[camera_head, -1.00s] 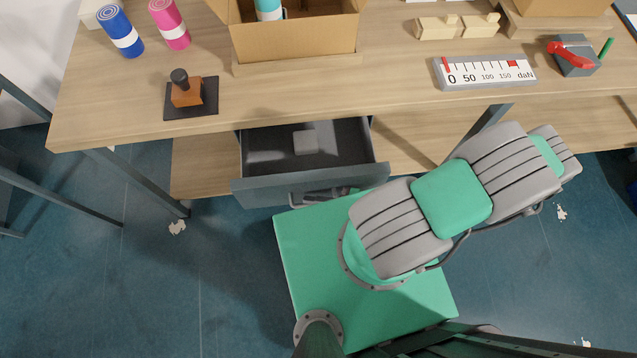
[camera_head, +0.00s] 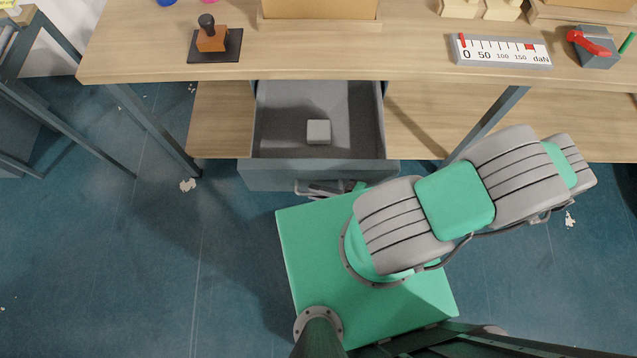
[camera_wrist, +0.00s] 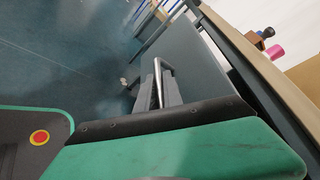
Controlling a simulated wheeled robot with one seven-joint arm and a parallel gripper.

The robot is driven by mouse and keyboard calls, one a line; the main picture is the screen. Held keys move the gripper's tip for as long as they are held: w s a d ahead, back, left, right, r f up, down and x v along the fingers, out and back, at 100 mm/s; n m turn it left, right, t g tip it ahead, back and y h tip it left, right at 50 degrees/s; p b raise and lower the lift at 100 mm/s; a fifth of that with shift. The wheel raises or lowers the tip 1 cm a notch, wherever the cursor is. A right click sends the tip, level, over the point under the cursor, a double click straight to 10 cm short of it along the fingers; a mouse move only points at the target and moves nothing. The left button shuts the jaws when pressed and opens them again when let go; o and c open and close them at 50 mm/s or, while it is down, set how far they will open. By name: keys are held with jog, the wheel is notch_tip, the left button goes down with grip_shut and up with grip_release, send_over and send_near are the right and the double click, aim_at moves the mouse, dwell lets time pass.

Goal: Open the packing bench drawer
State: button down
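The packing bench drawer (camera_head: 262,128) is pulled well out below the bench top (camera_head: 300,70). Its grey inside shows, with a small light grey block (camera_head: 318,131) in it. The drawer front (camera_head: 268,176) carries a silver bar handle (camera_wrist: 164,67), also seen in the wrist view. My gripper (camera_head: 328,189) is at the handle, partly hidden by my arm in the head view. In the wrist view my gripper's grey fingers (camera_wrist: 158,92) lie on either side of the bar and appear closed on it.
On the bench are a stamp on a dark pad (camera_head: 213,42), a cardboard box (camera_head: 318,8), a force scale (camera_head: 500,50) and a red-levered device (camera_head: 592,45). Bench legs (camera_head: 150,125) stand on both sides of the drawer. Open floor (camera_head: 230,260) lies left of my base.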

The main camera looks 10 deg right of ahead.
jog(key=c, duration=1.5)
grip_release()
jog(key=p+v, duration=0.1)
jog(key=v, duration=0.7)
